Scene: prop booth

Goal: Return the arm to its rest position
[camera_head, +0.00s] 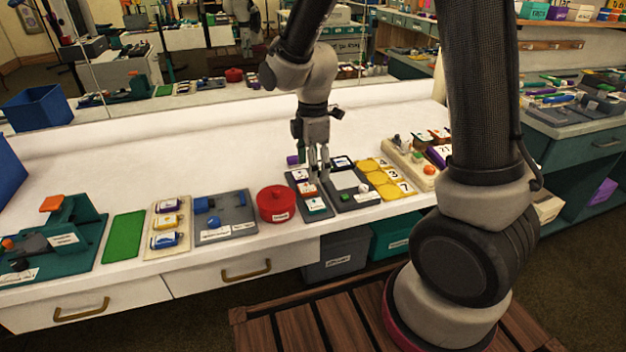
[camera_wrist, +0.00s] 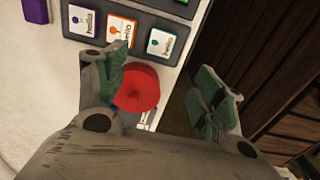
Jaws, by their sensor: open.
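My arm reaches over the white counter (camera_head: 190,100) from the right side of the head view. My gripper (camera_head: 318,171) points down above the dark card tray (camera_head: 299,178) and close to the round red container (camera_head: 276,204). In the wrist view my gripper (camera_wrist: 165,95) has its two green-padded fingers spread apart with nothing held between them. The red container (camera_wrist: 138,88) shows beyond the left finger, partly hidden by it. The card tray (camera_wrist: 130,12) with its picture cards lies above it in that view.
A teal device (camera_head: 62,240) and blue bin (camera_head: 38,107) stand left. The counter's back strip is clear.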

